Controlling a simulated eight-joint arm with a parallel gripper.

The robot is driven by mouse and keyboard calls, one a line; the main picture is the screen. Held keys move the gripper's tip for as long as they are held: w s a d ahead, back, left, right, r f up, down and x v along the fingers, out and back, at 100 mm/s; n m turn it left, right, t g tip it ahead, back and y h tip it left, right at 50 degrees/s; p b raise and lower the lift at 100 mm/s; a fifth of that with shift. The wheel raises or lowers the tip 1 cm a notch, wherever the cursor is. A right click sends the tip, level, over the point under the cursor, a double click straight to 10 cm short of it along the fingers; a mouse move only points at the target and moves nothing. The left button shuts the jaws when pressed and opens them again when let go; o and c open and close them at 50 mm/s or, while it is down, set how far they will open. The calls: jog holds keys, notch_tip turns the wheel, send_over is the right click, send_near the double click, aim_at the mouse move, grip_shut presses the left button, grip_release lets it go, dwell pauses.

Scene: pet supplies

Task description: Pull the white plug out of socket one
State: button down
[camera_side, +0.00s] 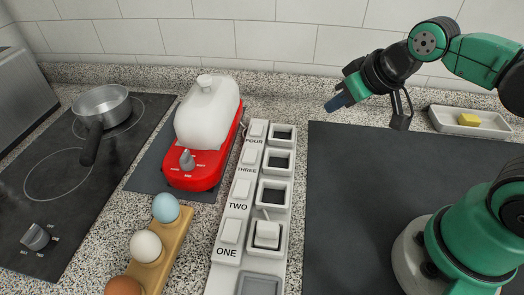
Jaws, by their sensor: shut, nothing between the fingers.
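The white plug (267,234) sits in the socket beside the label ONE on the white power strip (226,271). A thin pale piece, perhaps its cord, shows at its upper edge. The sockets beside TWO, THREE and FOUR look empty.
A red appliance (196,172) with a white lid stands left of the strip. A wooden holder (172,246) with eggs is in front of it. A pot (101,104) stands on the cooktop at left.

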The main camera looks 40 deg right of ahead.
dwell(0.3)
jog(key=c, duration=0.9)
grip_release()
jog(key=shift+a, duration=0.4)
jog(key=o, duration=0.3)
jog(key=a+m+g, duration=0.1)
jog(key=a, duration=0.1)
jog(key=a+f+m+g+y, duration=0.1)
jog(key=a, duration=0.2)
jog(key=a+m+g, duration=0.1)
jog(key=a, duration=0.2)
jog(key=shift+s+f+m, duration=0.3)
jog(key=shift+f, duration=0.05)
jog(key=shift+o, duration=0.2)
jog(key=m+g+h, duration=0.1)
jog(key=m+g, duration=0.3)
jog(key=m, duration=0.1)
send_over(268, 225)
notch_tip(268, 225, down, 3)
jog(key=shift+w+f, duration=0.1)
jog(key=shift+f, duration=2.9)
grip_shut()
jog(key=shift+r, duration=2.35)
